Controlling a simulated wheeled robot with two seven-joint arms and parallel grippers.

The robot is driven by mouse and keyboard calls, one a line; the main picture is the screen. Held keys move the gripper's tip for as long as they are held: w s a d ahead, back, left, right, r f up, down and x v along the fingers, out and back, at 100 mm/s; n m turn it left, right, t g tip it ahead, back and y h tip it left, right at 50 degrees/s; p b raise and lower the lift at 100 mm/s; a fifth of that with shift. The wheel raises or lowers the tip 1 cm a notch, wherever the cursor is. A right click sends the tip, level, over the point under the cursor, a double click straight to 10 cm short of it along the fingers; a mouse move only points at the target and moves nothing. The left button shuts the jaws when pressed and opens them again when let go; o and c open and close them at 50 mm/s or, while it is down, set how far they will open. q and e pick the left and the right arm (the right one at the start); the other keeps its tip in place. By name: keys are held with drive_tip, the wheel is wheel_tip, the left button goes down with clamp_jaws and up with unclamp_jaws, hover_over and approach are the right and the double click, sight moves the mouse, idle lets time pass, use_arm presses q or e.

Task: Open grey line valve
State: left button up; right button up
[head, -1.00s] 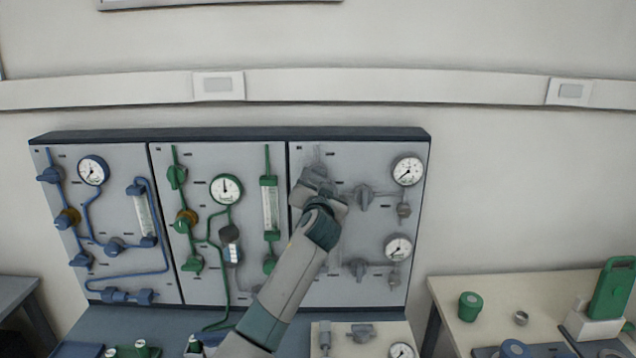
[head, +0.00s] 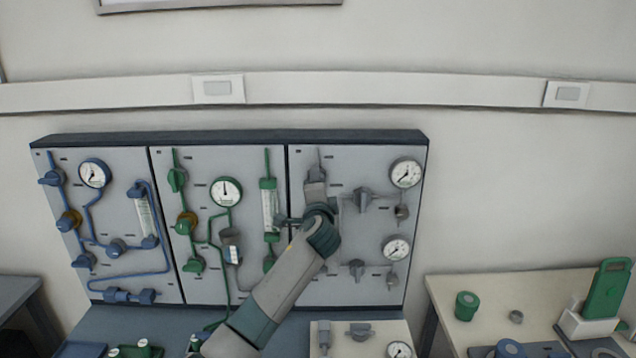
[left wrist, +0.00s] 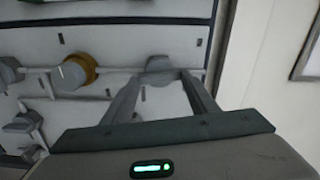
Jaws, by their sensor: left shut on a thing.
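The right panel (head: 345,285) of the wall board carries the grey line. My left gripper (head: 316,180) is at the upper left of this panel and covers most of the valve there. In the left wrist view, the two fingers of my left gripper (left wrist: 165,88) close on the sides of a grey valve handle (left wrist: 160,65). The exact angle of the handle is hard to tell. My right gripper is not in view.
Other grey valves (head: 363,199) and pressure gauges (head: 405,173) sit to the right of my gripper. A green flow tube (head: 269,205) is close on its left. An ochre-collared knob (left wrist: 78,72) shows beside the held valve. A bench with green items (head: 466,306) stands at right.

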use_arm(q)
drive_tip(key=shift+f+m+p, duration=0.15)
drive_tip(key=shift+m+p, duration=0.15)
drive_tip(key=shift+m, duration=0.6)
drive_tip(key=o, duration=1)
drive_tip(key=shift+o, duration=0.2)
drive_tip(key=shift+s, duration=0.1)
drive_tip(key=s+b, duration=0.6)
drive_tip(key=s, duration=1.1)
drive_tip(key=shift+s, duration=0.1)
